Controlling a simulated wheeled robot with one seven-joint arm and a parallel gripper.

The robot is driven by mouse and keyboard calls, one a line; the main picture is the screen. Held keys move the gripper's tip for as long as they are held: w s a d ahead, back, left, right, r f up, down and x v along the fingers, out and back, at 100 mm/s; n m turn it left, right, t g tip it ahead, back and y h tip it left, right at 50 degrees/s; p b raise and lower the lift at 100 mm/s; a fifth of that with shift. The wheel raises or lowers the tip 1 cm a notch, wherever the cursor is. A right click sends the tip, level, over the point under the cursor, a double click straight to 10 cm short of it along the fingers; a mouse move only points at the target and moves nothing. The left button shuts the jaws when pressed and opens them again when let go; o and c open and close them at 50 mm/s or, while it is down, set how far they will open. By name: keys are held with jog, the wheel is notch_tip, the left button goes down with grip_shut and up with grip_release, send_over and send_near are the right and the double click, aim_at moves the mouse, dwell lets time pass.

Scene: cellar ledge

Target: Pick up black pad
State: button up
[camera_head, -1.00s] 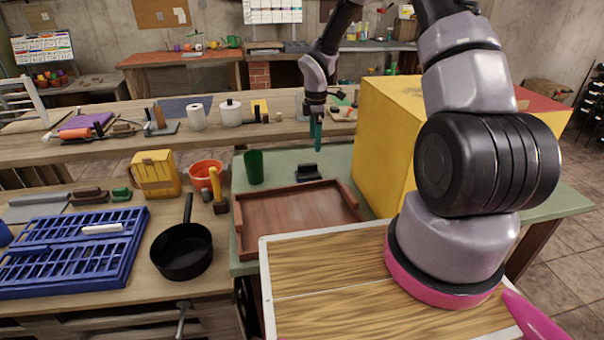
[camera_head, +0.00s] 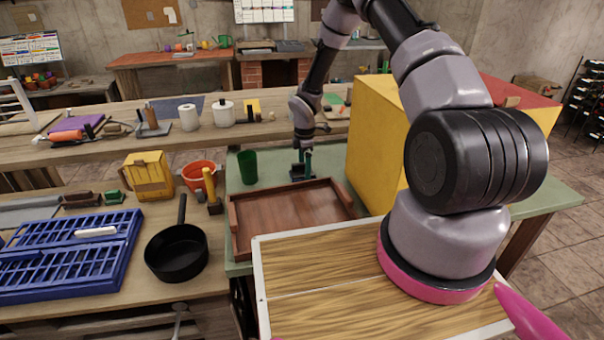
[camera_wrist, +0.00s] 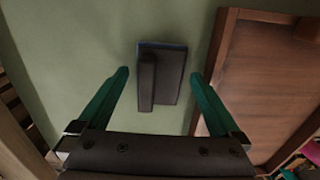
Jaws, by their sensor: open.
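The black pad (camera_wrist: 168,76), a flat dark plate with a raised bar along it, lies on the green tabletop. In the head view the pad (camera_head: 298,178) is partly hidden behind my gripper. My gripper (camera_wrist: 159,76) is open, with one green finger on each side of the pad and no visible contact. In the head view my gripper (camera_head: 303,165) points down at the pad, just behind the wooden tray.
A brown wooden tray (camera_head: 236,240) stands close beside the pad; its edge is near the right finger in the wrist view. A green cup (camera_head: 247,168) stands to the left. A large yellow box (camera_head: 375,150) stands to the right.

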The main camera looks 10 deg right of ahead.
jog(key=shift+f, duration=0.15)
jog(key=c, duration=1.4)
notch_tip(320, 180, up, 10)
